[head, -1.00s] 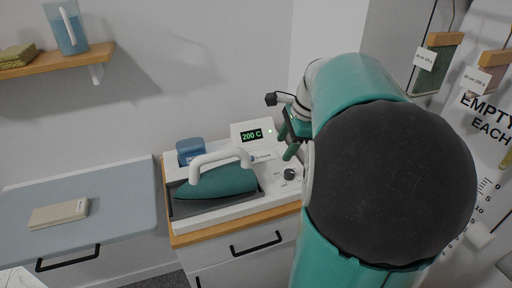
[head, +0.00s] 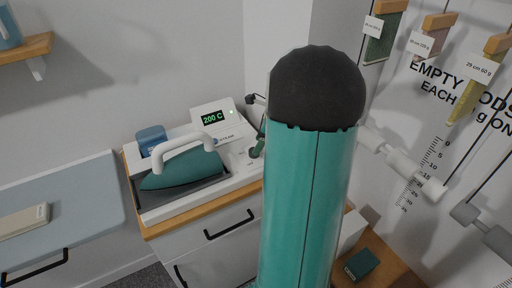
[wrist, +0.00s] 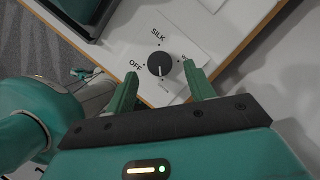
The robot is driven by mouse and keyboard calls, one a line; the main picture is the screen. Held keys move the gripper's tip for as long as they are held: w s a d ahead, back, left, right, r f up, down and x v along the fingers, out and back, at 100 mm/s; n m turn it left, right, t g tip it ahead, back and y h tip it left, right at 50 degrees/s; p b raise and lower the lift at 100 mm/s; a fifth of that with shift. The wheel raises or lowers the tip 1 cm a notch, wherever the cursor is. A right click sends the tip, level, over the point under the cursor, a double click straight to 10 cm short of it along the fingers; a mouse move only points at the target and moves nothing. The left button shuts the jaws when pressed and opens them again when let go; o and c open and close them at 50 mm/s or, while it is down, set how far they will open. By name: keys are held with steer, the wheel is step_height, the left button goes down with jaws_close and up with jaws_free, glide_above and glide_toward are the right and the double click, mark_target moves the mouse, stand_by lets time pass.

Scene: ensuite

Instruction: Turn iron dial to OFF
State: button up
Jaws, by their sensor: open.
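The iron dial (wrist: 155,63) is a round black knob on a white panel in the wrist view. Its white pointer mark faces down the picture, away from the OFF label (wrist: 135,65) at its left and the SILK label (wrist: 158,36) above. My gripper (wrist: 160,71) is open, with one green finger on each side of the dial; I cannot tell whether either touches it. In the head view my gripper (head: 258,146) is mostly behind my arm, at the right end of the iron station (head: 180,208). The teal iron (head: 182,171) rests there, and the display (head: 213,118) reads 200 C.
A blue ironing board (head: 75,205) with a pale block (head: 22,222) is at the left. A blue container (head: 151,139) stands behind the iron. A wall with hanging samples (head: 385,38) and rods (head: 400,163) is close at the right. A drawer cabinet (head: 215,250) is below.

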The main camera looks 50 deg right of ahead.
steer(key=shift+x, duration=1.55)
steer(key=c, duration=1)
steer(key=shift+n, duration=0.3)
